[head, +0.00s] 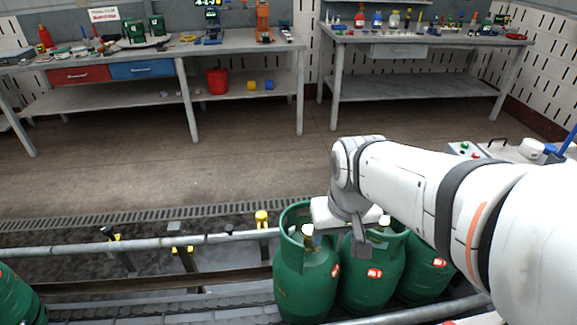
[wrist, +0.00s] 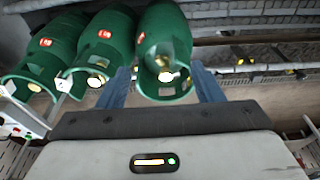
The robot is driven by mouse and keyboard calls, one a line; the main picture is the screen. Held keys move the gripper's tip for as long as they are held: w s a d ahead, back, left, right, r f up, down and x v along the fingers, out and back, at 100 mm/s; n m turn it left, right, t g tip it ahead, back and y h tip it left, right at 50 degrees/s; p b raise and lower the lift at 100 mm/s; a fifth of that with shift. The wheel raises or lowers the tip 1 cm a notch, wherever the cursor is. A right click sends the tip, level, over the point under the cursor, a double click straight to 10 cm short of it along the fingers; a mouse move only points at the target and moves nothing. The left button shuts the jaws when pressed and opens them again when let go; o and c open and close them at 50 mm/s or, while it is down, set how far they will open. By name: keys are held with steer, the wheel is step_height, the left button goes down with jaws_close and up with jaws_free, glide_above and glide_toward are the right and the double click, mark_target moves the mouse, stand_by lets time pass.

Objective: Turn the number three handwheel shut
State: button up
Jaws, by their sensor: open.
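Several green gas cylinders stand close together in the head view: a left one (head: 300,285), a middle one (head: 370,280) and a right one (head: 432,275). Each has a red label, with its number too small to read. Pale-topped brass valves show inside the collars of the left cylinder (head: 308,230) and the middle one (head: 384,221). My gripper (wrist: 163,84) is open and empty. In the wrist view, its fingers lie either side of the nearest cylinder (wrist: 165,30) and its valve (wrist: 166,74); contact cannot be told. I cannot tell which handwheel is number three.
Another green cylinder (head: 18,300) stands apart at the lower left. Metal rails (head: 150,247) run along the conveyor, with yellow-topped fittings (head: 261,219) behind. Two workbenches (head: 110,62) (head: 425,88) stand at the back. The floor (head: 230,165) between is clear.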

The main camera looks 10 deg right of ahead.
steer(key=w+f+g, duration=0.1)
steer(key=w+f, duration=0.3)
steer(key=w, duration=0.7)
steer(key=g, duration=0.1)
glide_above(309, 229)
step_height(309, 229, down, 9)
steer(key=shift+r, duration=0.1)
steer(key=shift+f, duration=0.3)
step_height(309, 229, down, 8)
steer(key=shift+r, duration=0.2)
steer(key=shift+c, duration=0.2)
steer(key=c, duration=0.9)
